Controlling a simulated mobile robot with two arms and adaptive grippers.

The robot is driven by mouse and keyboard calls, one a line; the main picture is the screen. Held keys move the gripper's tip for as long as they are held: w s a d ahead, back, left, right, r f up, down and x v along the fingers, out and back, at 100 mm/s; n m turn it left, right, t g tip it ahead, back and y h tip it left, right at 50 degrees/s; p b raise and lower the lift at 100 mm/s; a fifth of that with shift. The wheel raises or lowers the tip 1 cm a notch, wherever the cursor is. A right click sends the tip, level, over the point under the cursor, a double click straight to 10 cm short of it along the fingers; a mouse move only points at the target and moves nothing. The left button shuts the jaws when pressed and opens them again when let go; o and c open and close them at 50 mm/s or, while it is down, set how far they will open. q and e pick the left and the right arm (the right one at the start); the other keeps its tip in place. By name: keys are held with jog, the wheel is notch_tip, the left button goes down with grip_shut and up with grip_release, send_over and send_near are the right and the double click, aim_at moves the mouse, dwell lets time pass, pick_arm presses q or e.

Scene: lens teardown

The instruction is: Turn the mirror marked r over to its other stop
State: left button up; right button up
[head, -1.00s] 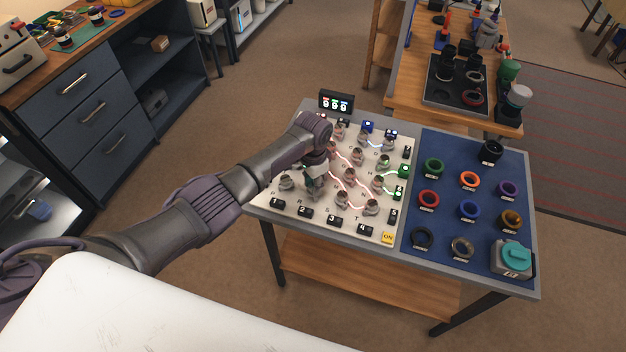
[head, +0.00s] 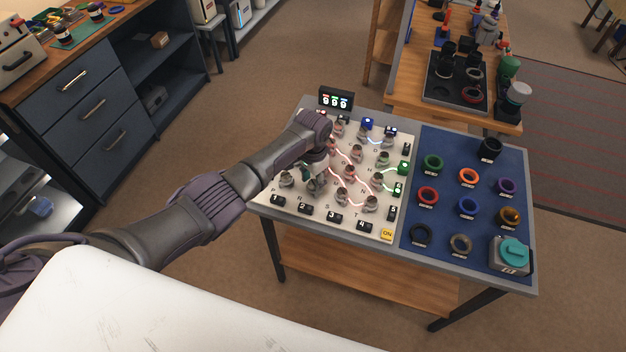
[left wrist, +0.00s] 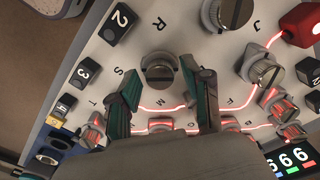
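The mirror by the letter R (left wrist: 160,72) is a round grey metal post with a slotted top on the white board. It stands between the two fingers of my left gripper (left wrist: 158,78) in the left wrist view. The fingers are apart, one on each side; I cannot tell whether either touches it. In the head view my left gripper (head: 316,178) is low over the front left of the board (head: 275,193) and partly hides this mirror. My right gripper is not in view.
Several similar mirrors stand close around, one by J (left wrist: 228,12). Red light lines cross the board beyond the gripper. Numbered black blocks (head: 303,209) line the front edge. A blue mat (head: 440,235) with coloured rings lies to the right. A digit display (head: 336,99) stands at the back.

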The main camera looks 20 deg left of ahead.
aim_at(313, 182)
pick_arm(q)
jog(key=shift+r, duration=0.1)
notch_tip(313, 182, up, 12)
dwell(0.6)
dwell(0.4)
